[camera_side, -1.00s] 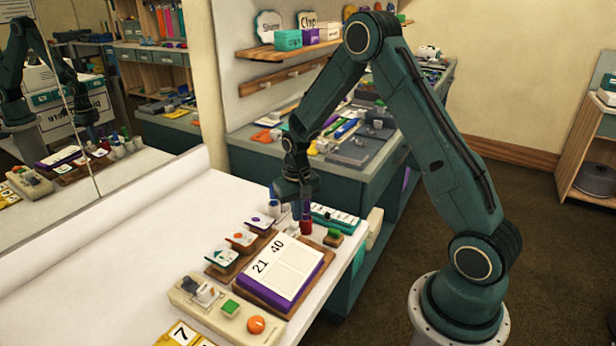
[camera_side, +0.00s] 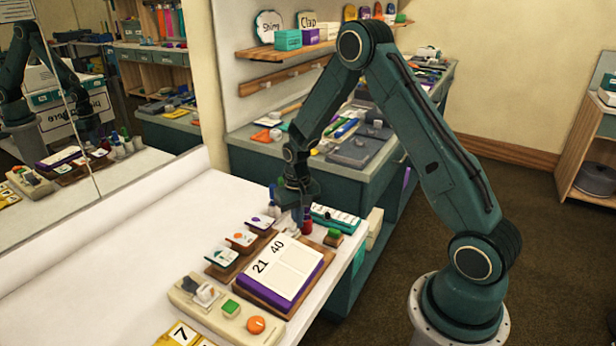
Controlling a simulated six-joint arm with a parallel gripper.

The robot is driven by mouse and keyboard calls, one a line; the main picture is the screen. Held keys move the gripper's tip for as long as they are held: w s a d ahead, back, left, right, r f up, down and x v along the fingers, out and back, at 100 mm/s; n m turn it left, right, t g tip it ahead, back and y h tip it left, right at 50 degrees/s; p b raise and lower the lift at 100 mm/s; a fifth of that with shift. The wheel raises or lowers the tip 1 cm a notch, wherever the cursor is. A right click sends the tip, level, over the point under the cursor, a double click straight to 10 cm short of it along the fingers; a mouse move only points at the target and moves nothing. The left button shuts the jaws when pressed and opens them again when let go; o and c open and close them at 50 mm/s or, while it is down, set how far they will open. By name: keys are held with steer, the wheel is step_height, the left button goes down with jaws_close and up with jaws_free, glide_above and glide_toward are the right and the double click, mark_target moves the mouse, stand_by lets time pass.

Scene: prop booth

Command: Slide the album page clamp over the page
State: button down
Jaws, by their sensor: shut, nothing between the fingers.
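The album (camera_side: 285,268) lies open on a brown board on the white table, with white pages marked 21 and 40 and a purple edge. A small green piece on a brown base (camera_side: 333,237) sits beyond the album's far right corner. I cannot tell for certain which piece is the page clamp. My gripper (camera_side: 299,216) points down beyond the album's far edge, beside a red-topped item (camera_side: 307,222). It is shut and holds nothing. Its fingertips are small and partly lost among the items there.
A beige panel (camera_side: 190,302) with a green button and an orange button lies in front of the album. Several small cards on brown stands (camera_side: 222,258) line its left side. A teal strip (camera_side: 335,217) lies behind. The white table is clear at left.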

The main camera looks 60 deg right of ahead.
steer(key=shift+a+r, duration=0.1)
steer(key=shift+a, duration=0.5)
stand_by(0.6)
steer(key=shift+r, duration=0.15)
steer(key=shift+d+r, duration=0.2)
steer(key=shift+r, duration=2.65)
steer(key=s+a+r+n+t, duration=0.1)
steer(key=s+a+r, duration=0.3)
steer(key=r, duration=0.4)
steer(key=s+a+r+n+t, duration=0.2)
steer(key=s+a+r, duration=0.15)
steer(key=r, duration=0.45)
steer(key=s+a+r+n+t, duration=0.1)
steer(key=s+a+r, duration=0.1)
steer(key=s, duration=0.6)
steer(key=s+a+r+n+t, duration=0.1)
steer(key=s+a+r+n, duration=0.1)
steer(key=s, duration=0.6)
step_height(320, 180, up, 3)
steer(key=shift+s+a+f+t, duration=0.2)
steer(key=shift+s+a+t, duration=0.15)
steer(key=shift+a, duration=0.4)
